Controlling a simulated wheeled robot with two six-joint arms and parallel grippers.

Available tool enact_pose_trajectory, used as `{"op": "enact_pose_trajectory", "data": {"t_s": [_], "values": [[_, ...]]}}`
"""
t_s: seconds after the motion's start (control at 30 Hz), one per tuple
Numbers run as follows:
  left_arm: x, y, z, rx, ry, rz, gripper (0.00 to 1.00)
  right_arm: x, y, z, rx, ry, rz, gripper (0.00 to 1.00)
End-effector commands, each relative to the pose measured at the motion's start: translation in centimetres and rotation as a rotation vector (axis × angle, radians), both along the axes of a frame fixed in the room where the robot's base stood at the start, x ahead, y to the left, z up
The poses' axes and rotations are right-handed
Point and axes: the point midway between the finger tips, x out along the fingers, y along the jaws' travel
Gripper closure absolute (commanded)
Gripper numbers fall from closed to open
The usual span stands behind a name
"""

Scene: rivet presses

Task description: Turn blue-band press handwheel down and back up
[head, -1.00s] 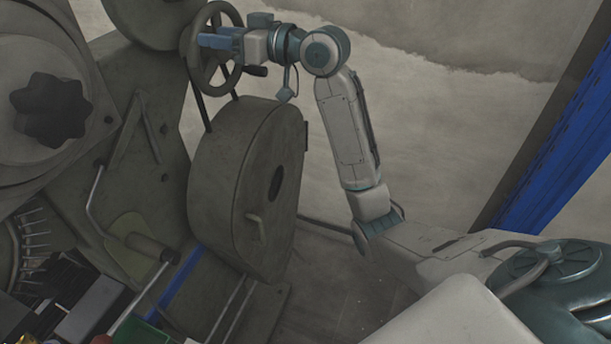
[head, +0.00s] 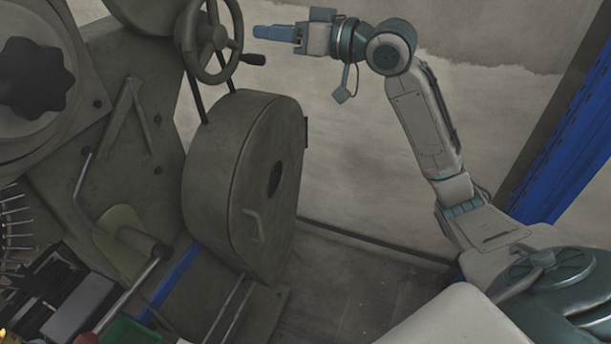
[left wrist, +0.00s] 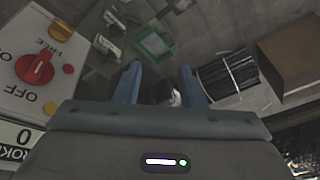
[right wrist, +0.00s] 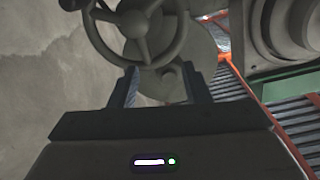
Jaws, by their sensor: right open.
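The handwheel (head: 219,37), a grey spoked wheel with a dark crank handle (head: 253,59), is on the press at the upper left of the head view. It also shows in the right wrist view (right wrist: 141,27), ahead of the fingers. A blue strip (head: 178,272) runs low along the machine; I cannot tell whether it is the named band. My right gripper (head: 262,32) is open and empty, right of the handwheel and apart from it. My left gripper (left wrist: 160,76) shows only in the left wrist view, with its fingers apart and nothing visibly held.
A large round grey housing (head: 235,190) stands below the handwheel. In the left wrist view, a panel with a red knob (left wrist: 36,69) is at left, a green tray (left wrist: 154,44) and a brown box (left wrist: 291,52) lie beyond. Right of my right arm is a blue upright (head: 575,140).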

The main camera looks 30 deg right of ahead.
Motion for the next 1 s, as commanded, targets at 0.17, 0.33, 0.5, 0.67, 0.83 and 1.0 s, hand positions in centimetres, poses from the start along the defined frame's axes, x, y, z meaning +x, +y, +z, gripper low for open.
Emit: {"op": "enact_pose_trajectory", "data": {"t_s": [0.17,0.33,0.5,0.67,0.83,1.0], "values": [[0.0,0.0,-0.4,0.0,0.0,0.0,0.64,2.0,-0.9,-3.2,0.015,0.039,-0.041,0.57],[0.0,0.0,-0.8,0.0,0.0,0.0,0.64,3.5,-1.8,-6.1,0.022,0.074,-0.079,0.57],[0.0,0.0,-1.1,0.0,0.0,0.0,0.64,4.9,-2.7,-9.2,0.026,0.109,-0.118,0.57],[0.0,0.0,-1.4,0.0,0.0,0.0,0.64,6.0,-3.4,-12.0,0.027,0.142,-0.15,0.57],[0.0,0.0,-1.7,0.0,0.0,0.0,0.64,7.0,-4.1,-15.2,0.026,0.178,-0.183,0.57],[0.0,0.0,-1.9,0.0,0.0,0.0,0.64,7.8,-4.8,-18.5,0.023,0.214,-0.217,0.57]]}}
